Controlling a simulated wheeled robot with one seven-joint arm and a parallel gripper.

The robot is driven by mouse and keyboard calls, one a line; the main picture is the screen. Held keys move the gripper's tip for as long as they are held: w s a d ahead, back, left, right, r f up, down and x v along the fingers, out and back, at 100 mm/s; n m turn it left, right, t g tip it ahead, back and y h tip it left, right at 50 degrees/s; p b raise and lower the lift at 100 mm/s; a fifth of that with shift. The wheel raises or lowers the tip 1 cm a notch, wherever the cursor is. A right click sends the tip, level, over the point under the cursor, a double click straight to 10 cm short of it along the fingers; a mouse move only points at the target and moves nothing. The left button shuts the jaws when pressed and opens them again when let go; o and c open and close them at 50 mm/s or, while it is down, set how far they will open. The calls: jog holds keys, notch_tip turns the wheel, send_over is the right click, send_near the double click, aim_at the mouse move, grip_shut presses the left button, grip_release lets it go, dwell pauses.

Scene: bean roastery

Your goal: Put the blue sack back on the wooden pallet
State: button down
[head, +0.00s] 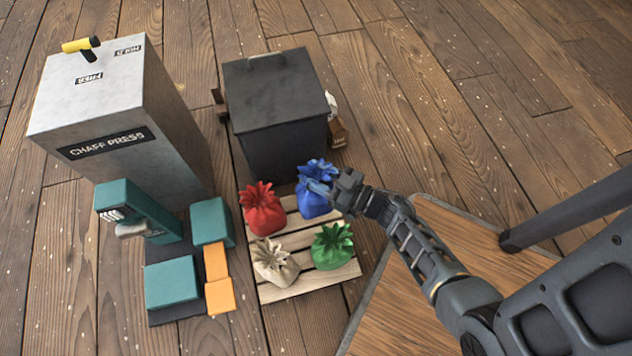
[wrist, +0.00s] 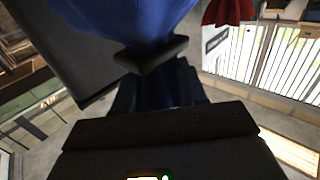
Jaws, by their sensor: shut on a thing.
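The blue sack (head: 314,204) is at the far right corner of the wooden pallet (head: 325,278), upright with its ruffled top upward. My gripper (head: 332,187) reaches in from the right and is shut on the sack's neck. In the wrist view the blue sack (wrist: 125,18) fills the top, against a dark finger of my gripper (wrist: 150,58). I cannot tell whether its base touches the slats or hangs just above them.
On the pallet stand a red sack (head: 264,212), a cream sack (head: 274,262) and a green sack (head: 332,246). A dark bin (head: 277,100) stands close behind. The grey chaff press (head: 120,115) and a teal machine (head: 172,283) are left.

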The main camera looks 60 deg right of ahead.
aim_at(311, 204)
jog(key=shift+d+f+b, duration=0.1)
jog(key=shift+f+b, duration=1.15)
jog(key=shift+f, duration=0.6)
jog(key=shift+w+r, duration=0.1)
jog(key=c, duration=0.6)
grip_release()
jog(key=shift+f, duration=0.2)
